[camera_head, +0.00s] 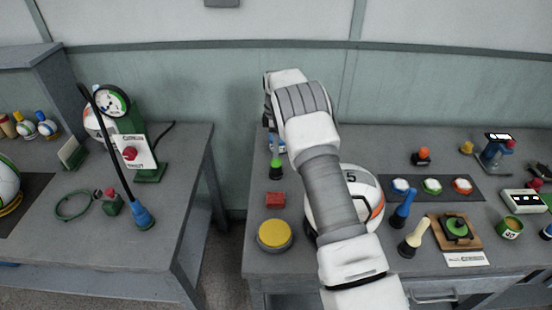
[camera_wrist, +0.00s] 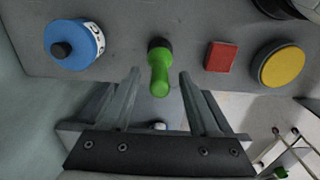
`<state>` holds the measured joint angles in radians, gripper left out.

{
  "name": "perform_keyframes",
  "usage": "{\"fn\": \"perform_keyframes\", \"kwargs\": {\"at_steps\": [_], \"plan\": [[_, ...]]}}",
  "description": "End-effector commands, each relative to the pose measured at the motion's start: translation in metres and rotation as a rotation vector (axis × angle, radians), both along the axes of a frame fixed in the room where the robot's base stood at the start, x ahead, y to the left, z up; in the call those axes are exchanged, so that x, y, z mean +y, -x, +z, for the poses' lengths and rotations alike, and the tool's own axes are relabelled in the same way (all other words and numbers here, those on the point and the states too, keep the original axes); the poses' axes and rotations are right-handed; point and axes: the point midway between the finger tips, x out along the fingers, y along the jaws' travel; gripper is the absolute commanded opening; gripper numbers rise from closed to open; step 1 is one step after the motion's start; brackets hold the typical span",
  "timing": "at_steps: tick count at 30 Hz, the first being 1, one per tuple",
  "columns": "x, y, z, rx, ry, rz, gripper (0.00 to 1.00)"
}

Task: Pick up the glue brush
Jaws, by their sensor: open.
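A small tool with a green handle and a dark end (camera_wrist: 160,72), which I take for the glue brush, stands near the left edge of the right table. It also shows in the head view (camera_head: 276,168); its bristles cannot be made out. My gripper (camera_wrist: 158,74) is open, with one finger on each side of the green handle in the wrist view. The handle is not gripped, and I cannot tell how far apart in depth they are. In the head view my arm hides the fingers.
A blue pot with a dark knob (camera_wrist: 75,45) stands on one side of the green tool. A red block (camera_head: 275,200) and a yellow round button (camera_head: 274,236) lie on the other. A ball (camera_head: 364,190) sits partly behind my arm. Blue (camera_head: 404,210) and cream (camera_head: 414,238) handled tools stand farther right.

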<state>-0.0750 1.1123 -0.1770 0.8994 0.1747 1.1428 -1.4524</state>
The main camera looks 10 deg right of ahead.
Motion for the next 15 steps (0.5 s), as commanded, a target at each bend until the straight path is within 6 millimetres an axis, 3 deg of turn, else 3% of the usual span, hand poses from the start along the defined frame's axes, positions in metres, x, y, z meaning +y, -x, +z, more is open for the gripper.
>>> {"fn": "perform_keyframes", "kwargs": {"at_steps": [3,10,11,15], "plan": [[0.000,0.000,-0.017,0.001,0.002,0.000,0.61],[0.000,0.000,-0.021,-0.001,0.000,-0.001,0.61],[0.000,0.000,-0.021,-0.001,0.000,-0.001,0.59],[0.000,0.000,-0.021,-0.001,0.000,-0.001,0.34]]}}
